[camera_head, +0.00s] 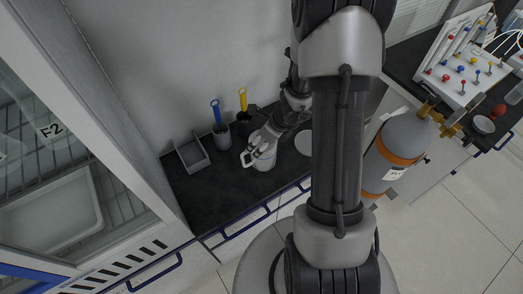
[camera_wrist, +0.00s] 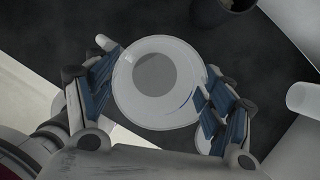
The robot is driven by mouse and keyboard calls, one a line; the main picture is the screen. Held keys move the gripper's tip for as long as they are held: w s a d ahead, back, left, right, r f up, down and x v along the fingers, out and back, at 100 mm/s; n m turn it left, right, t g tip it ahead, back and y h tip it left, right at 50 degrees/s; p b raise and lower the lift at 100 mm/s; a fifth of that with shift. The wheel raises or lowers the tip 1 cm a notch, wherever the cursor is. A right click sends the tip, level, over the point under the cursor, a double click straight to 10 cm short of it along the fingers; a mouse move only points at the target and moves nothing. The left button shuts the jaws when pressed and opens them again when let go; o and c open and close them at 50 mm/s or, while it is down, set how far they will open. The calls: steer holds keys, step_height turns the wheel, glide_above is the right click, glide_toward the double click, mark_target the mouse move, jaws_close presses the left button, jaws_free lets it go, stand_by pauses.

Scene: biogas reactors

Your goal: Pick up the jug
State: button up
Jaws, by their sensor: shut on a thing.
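The jug (camera_head: 264,160) is white with a handle on its left side and stands upright at the dark counter in the head view. In the wrist view the jug (camera_wrist: 120,88) is seen from above, with its round rim and grey inside. My gripper (camera_head: 262,143) reaches it from above and behind. In the wrist view my gripper (camera_wrist: 158,95) has its blue-padded fingers on both sides of the jug, closed against its wall. I cannot tell whether the jug's base touches the counter.
A grey tray (camera_head: 191,155) and a blue-handled tool in a container (camera_head: 221,138) stand left of the jug on the dark counter (camera_head: 215,185). A yellow-handled tool (camera_head: 243,100) is behind it. A round white item (camera_head: 304,143) lies to the right. A gas cylinder (camera_head: 405,140) stands farther right.

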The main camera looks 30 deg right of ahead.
steer(key=shift+s+f, duration=0.3)
